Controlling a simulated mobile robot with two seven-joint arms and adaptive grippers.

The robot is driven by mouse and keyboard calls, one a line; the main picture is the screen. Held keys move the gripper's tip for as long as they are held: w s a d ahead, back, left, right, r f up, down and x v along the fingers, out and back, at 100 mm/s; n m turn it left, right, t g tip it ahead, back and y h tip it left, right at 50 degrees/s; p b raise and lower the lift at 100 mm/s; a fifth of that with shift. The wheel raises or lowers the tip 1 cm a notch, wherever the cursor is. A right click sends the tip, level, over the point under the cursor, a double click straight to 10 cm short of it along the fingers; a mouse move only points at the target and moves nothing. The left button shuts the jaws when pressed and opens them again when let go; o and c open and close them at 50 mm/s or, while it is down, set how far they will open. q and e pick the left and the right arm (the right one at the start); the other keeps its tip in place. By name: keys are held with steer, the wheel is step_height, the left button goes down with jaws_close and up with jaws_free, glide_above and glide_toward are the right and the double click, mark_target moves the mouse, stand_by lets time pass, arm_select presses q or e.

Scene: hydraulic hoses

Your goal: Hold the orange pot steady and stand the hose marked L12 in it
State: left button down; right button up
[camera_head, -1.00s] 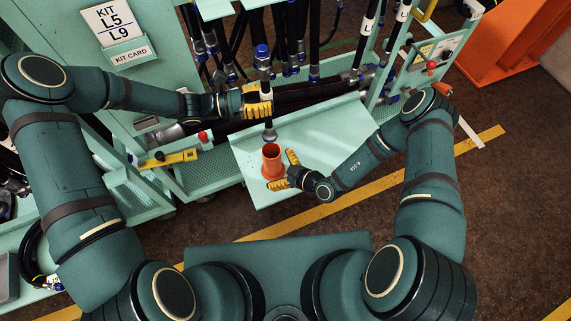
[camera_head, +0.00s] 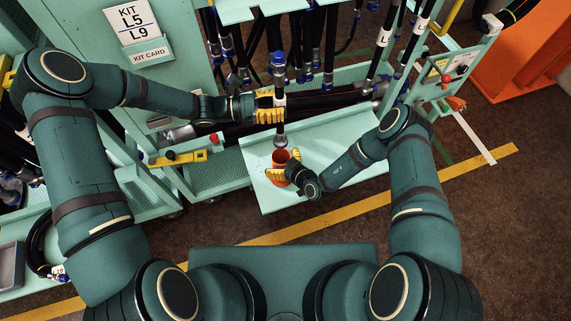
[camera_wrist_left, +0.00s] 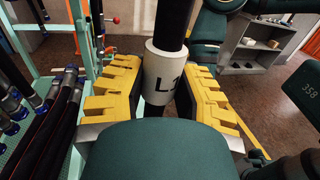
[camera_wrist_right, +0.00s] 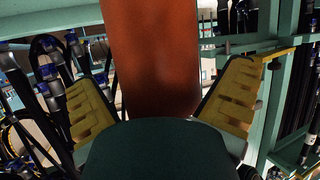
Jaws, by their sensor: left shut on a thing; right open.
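My left gripper (camera_head: 268,108) is shut on a black upright hose (camera_head: 280,82) with a blue top fitting. Its white label (camera_wrist_left: 166,77) shows "L1" in the left wrist view, the rest turned out of sight. The hose's metal lower end (camera_head: 281,141) hangs just above the orange pot (camera_head: 281,158) in the head view; whether it is inside the rim I cannot tell. The pot stands on the pale green shelf (camera_head: 325,150). My right gripper (camera_head: 285,167) is open, one finger on each side of the pot. In the right wrist view the pot (camera_wrist_right: 155,60) fills the gap between the fingers.
Several other labelled hoses (camera_head: 385,38) hang on the green rack behind. Thick black hoses (camera_head: 240,133) lie behind the shelf. A yellow tool with a red knob (camera_head: 180,158) is at the left. The shelf right of the pot is clear.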

steer(key=c, duration=1.3)
arm_select(q)
steer(key=g, duration=0.1)
glide_above(281, 151)
steer(key=s, duration=0.3)
steer(key=shift+m, duration=0.3)
step_height(281, 151, down, 23)
steer(key=shift+s+f, duration=0.1)
steer(key=shift+f, duration=0.05)
